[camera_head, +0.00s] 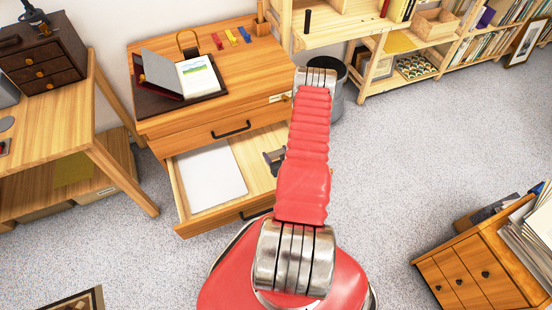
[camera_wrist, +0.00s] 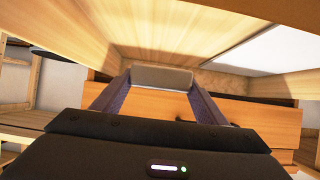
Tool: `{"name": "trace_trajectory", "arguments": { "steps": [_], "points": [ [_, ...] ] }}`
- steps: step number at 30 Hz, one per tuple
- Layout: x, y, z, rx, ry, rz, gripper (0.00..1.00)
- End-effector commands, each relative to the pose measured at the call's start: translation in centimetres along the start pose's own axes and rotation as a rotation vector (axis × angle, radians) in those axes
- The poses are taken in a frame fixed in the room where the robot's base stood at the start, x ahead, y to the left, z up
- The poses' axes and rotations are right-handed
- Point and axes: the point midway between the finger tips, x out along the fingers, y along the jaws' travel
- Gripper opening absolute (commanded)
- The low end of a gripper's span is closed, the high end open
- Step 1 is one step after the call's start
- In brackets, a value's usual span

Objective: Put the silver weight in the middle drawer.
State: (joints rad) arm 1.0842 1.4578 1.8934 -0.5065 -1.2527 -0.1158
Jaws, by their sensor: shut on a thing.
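The wooden cabinet (camera_head: 160,122) stands left of centre in the head view. A drawer (camera_head: 180,205) below a closed handled front is pulled out, with a white sheet (camera_head: 210,175) lying in its left part. My gripper (camera_head: 274,157) shows over the right part of this drawer, partly hidden behind my red arm. In the wrist view my gripper (camera_wrist: 158,92) is shut on a grey block, the silver weight (camera_wrist: 162,77), between its two fingers.
On the cabinet top are an open book (camera_head: 200,77), a dark folder and several coloured clips (camera_head: 231,37). A grey bin (camera_head: 338,92) stands right of the cabinet. A desk (camera_head: 60,100) is at left, a small drawer unit (camera_head: 480,265) at lower right. Carpet between is clear.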

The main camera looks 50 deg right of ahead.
Motion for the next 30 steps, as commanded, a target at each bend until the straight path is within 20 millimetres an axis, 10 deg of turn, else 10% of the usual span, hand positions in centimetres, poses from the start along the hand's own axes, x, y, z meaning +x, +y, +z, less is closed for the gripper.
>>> {"name": "trace_trajectory", "arguments": {
  "steps": [30],
  "points": [
    [2.1,-0.1,3.9,0.000,0.000,-0.001,0.33]
  ]
}}
